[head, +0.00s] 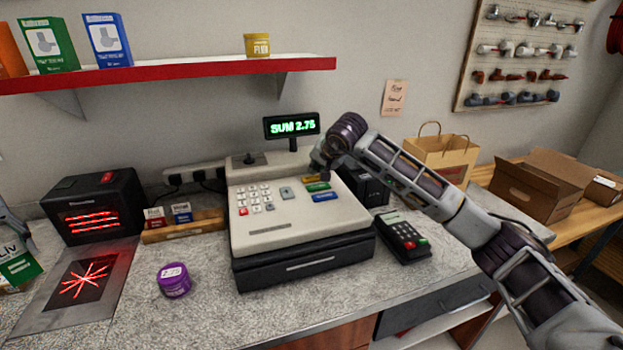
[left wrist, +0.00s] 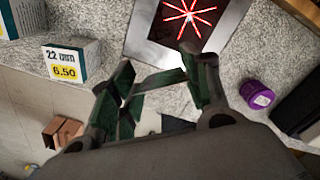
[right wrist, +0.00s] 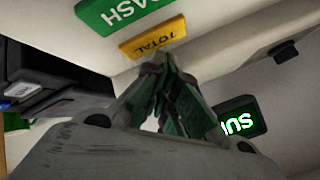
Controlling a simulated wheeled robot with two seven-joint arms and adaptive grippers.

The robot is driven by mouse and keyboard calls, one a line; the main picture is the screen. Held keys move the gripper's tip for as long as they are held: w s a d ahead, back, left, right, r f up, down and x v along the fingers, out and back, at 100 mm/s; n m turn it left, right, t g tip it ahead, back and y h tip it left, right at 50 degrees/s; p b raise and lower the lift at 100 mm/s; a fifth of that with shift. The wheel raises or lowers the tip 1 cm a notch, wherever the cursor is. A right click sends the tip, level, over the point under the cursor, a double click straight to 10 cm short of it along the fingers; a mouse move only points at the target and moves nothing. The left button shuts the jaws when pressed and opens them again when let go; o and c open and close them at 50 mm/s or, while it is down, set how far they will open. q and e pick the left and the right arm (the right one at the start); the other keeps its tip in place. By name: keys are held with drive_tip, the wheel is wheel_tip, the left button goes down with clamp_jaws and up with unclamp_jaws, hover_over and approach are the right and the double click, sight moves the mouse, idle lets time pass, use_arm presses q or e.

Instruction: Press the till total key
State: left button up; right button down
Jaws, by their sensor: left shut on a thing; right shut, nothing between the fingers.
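In the right wrist view the key (right wrist: 153,38) reads "TOTAL". My right gripper (right wrist: 160,60) is shut and empty, its fingertips at the key's edge; I cannot tell whether they touch it. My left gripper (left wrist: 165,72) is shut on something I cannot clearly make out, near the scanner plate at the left.
A card terminal (head: 403,238) stands right of the till. A purple tub (head: 174,281), a black scanner (head: 93,206) and its lit plate (head: 80,287) are to the left. A price-marked box (left wrist: 70,62) is beside my left gripper. A red-edged shelf (head: 190,72) hangs above.

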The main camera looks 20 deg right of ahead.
sight(316, 178)
use_arm(q)
drive_tip(key=shift+f, duration=0.2)
use_arm(e)
drive_tip(key=shift+f, duration=0.2)
use_arm(q)
drive_tip(key=shift+f+b, duration=0.2)
drive_tip(key=shift+b, duration=0.2)
use_arm(e)
drive_tip(key=shift+f, duration=0.35)
idle(0.4)
drive_tip(key=shift+r, duration=0.2)
use_arm(q)
drive_tip(key=shift+r, duration=0.2)
use_arm(e)
drive_tip(key=shift+r, duration=0.4)
use_arm(q)
drive_tip(key=shift+r+p, duration=1.65)
drive_tip(key=shift+p, duration=0.2)
use_arm(e)
wheel_tip(316, 178, up, 6)
drive_tip(key=shift+f, duration=0.1)
use_arm(q)
drive_tip(key=shift+s+f, duration=0.1)
use_arm(e)
drive_tip(key=shift+s, duration=0.1)
